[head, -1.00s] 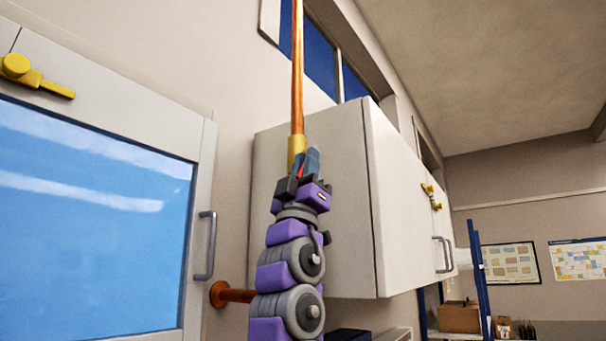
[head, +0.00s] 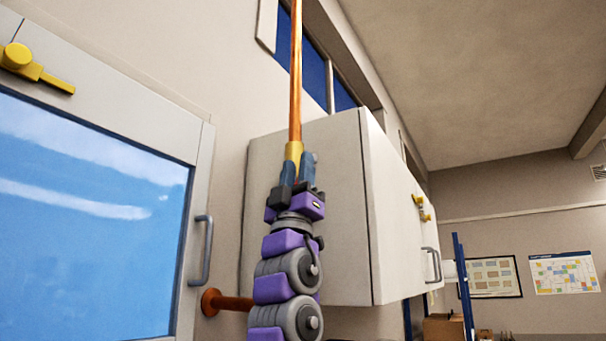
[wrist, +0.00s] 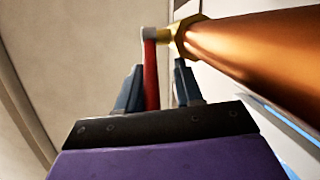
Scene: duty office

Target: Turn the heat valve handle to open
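The heat valve has a red lever handle (wrist: 151,78) and a brass body (wrist: 184,38) on a copper pipe (wrist: 255,50) in the wrist view. The handle's far end meets a pale grey hub (wrist: 153,33). My gripper (wrist: 158,64) is around the handle, one dark blue finger on each side. The left finger is close to it; a gap shows on the right, so the gripper is open. In the head view the brass body (head: 293,150) sits at the foot of the upright pipe (head: 296,75), just above my gripper (head: 298,161). The handle is mostly hidden there.
A grey wall cabinet (head: 345,220) stands behind and right of my arm. A glazed door (head: 85,220) with a yellow latch (head: 35,70) and grey pull handle (head: 200,250) is on the left. A short copper pipe (head: 228,303) comes from the wall low down.

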